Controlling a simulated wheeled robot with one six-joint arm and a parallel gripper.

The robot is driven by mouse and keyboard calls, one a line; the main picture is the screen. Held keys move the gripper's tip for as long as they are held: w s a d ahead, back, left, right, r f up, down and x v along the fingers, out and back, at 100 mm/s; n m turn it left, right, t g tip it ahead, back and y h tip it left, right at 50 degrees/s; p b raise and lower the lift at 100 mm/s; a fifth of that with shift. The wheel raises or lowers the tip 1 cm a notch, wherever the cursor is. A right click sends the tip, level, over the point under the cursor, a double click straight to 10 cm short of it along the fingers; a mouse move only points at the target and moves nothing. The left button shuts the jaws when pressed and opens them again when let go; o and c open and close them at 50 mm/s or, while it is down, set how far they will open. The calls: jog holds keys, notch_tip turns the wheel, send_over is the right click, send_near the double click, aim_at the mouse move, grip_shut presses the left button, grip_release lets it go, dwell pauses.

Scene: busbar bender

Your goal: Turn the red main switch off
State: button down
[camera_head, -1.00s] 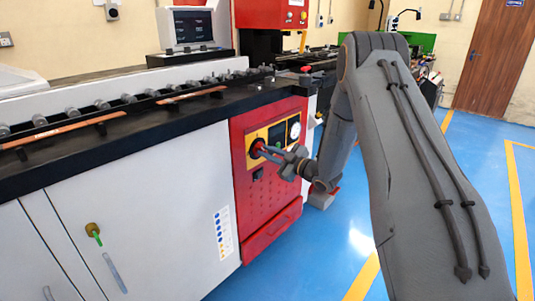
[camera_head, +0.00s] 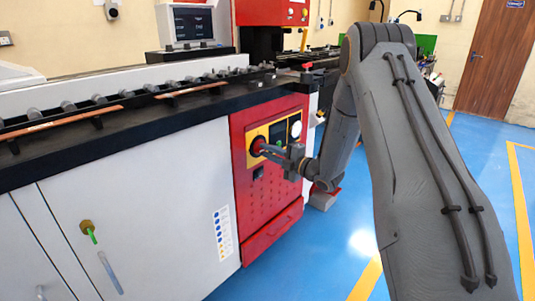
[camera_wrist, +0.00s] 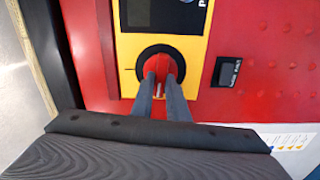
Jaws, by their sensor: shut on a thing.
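The red main switch (camera_wrist: 158,64) is a red knob on a black round base, set in a yellow plate (camera_wrist: 190,50) on the machine's red front panel. It also shows in the head view (camera_head: 257,145), partly behind the fingers. My gripper (camera_wrist: 160,82) is shut on the knob, with one finger on each side of it. In the head view my gripper (camera_head: 268,149) reaches the panel from the right. A white mark shows on the knob between the fingertips. The fingers hide the lower part of the base.
A dark display (camera_head: 277,132) and a round gauge (camera_head: 296,129) sit on the same plate. A small black labelled part (camera_wrist: 228,72) is beside the plate. The black bench edge (camera_head: 150,128) overhangs the white cabinet. Blue floor (camera_head: 320,235) is clear to the right.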

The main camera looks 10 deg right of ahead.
jog(key=shift+f+n, duration=0.1)
jog(key=shift+n, duration=0.4)
jog(key=c, duration=1.7)
grip_release()
jog(key=shift+d, duration=0.1)
jog(key=v, duration=0.7)
jog(key=shift+s+d, duration=0.25)
jog(key=shift+s, duration=0.05)
